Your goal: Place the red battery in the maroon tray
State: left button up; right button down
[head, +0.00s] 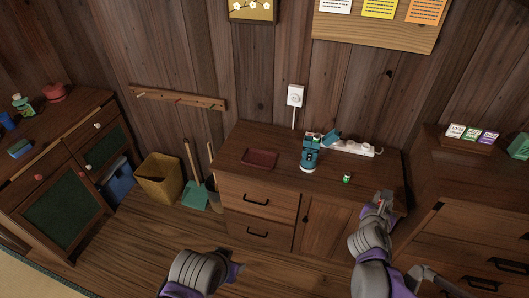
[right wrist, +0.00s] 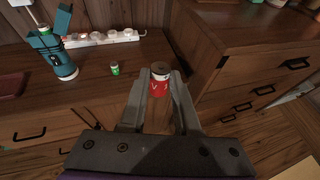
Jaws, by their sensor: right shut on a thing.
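The red battery (right wrist: 158,88) stands upright between the fingers of my right gripper (right wrist: 160,80), which is shut on it. In the head view my right gripper (head: 382,204) is by the front right of the low cabinet; the battery is mostly hidden there. The maroon tray (head: 260,158) lies on the left part of the cabinet top, well left of the gripper. Its edge also shows in the right wrist view (right wrist: 12,88).
A teal flashlight-like device (head: 309,158) with an open cap stands between tray and gripper. A small green battery (head: 347,178) stands to its right. A white power strip (head: 350,148) lies behind. A taller cabinet (head: 470,205) is on the right.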

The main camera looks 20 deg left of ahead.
aim_at(259, 160)
jog(key=i+j+z, duration=0.25)
jog(key=j, duration=0.3)
jog(key=i+j+z, duration=0.15)
jog(key=j+z, duration=0.15)
jog(key=j, duration=0.3)
jog(key=i+j+z, duration=0.1)
jog(key=j+z, duration=0.15)
jog(key=j, duration=0.35)
jog(key=j+z, duration=0.3)
jog(key=j, duration=0.35)
